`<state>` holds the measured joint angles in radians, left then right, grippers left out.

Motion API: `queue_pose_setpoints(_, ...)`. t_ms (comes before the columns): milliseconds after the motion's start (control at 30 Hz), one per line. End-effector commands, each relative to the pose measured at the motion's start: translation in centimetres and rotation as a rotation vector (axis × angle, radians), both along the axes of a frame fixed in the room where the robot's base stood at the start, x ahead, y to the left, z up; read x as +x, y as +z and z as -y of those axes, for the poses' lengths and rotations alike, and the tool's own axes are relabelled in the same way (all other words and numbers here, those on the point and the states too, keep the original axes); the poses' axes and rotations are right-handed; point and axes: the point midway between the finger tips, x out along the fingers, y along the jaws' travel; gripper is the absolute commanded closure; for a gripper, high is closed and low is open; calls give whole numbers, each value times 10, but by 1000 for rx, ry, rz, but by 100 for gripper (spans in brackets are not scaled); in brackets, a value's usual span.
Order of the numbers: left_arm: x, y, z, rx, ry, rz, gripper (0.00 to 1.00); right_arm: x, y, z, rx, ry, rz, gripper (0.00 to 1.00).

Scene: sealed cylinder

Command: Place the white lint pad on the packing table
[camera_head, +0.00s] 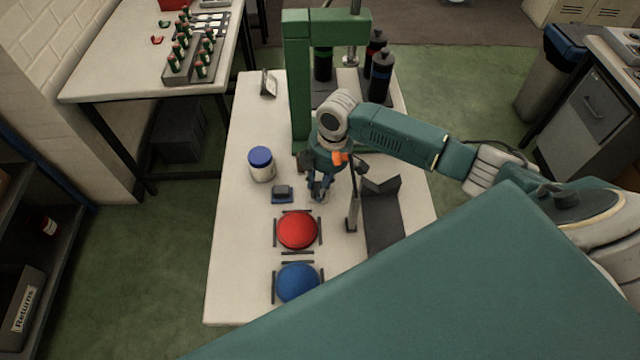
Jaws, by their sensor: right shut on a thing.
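My right gripper (320,188) comes in from the right and points down over the middle of the white-topped table (240,240). Its fingers are shut on a small pale thing that is mostly hidden by them. I cannot tell clearly whether that is the white lint pad, and no other white pad is plain to see. I cannot tell from this view which table is the packing table. My left gripper is not in view.
Left of the gripper stand a blue-lidded white jar (261,165) and a small blue-grey block (282,194). A red dome (297,230) and a blue dome (297,283) sit nearer. A green press (298,90), dark bottles (381,75) and a dark angled tray (382,222) stand around it.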

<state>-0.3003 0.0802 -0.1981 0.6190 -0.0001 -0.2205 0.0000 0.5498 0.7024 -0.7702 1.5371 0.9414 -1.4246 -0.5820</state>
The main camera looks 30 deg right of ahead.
Motion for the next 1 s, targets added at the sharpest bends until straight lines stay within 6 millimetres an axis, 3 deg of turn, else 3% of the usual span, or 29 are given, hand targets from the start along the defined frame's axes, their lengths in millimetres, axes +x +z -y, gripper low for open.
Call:
queue_pose_setpoints(67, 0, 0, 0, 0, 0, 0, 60, 0, -2, 0, 0, -1, 0, 93)
queue_pose_setpoints(100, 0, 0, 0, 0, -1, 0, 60, 0, -1, 0, 0, 0, 0, 65)
queue_pose_setpoints(200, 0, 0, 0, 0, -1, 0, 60, 0, -1, 0, 0, 0, 0, 52)
queue_pose_setpoints(567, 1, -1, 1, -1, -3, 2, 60, 1, 5, 1, 1, 0, 3, 52)
queue_pose_setpoints(1000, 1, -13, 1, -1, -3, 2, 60, -4, 88, 11, 1, -1, 5, 52)
